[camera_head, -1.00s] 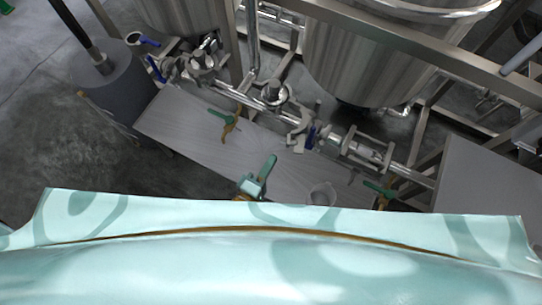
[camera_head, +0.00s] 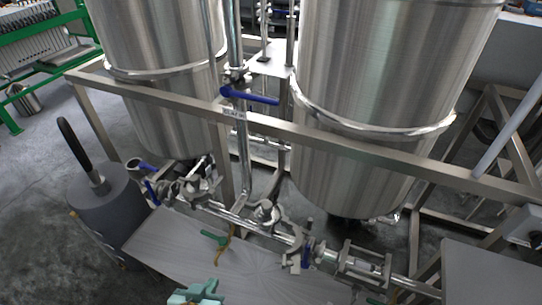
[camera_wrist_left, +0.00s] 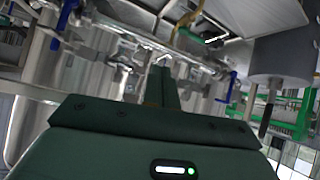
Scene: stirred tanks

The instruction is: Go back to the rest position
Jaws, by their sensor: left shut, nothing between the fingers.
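My left gripper (camera_head: 198,292) shows as a teal piece at the bottom edge of the head view, over the pale grey tabletop (camera_head: 165,248). Most of it and its arm are cut off by the frame. In the left wrist view its dark green fingers (camera_wrist_left: 160,82) are together, with nothing seen between them. My right gripper is in neither view.
Two steel tanks (camera_head: 165,75) (camera_head: 375,100) stand behind a metal frame (camera_head: 165,103). Pipes and valves (camera_head: 268,212) run below them. A grey cylinder with a black handle (camera_head: 110,205) is at left. Open floor (camera_head: 45,165) lies left.

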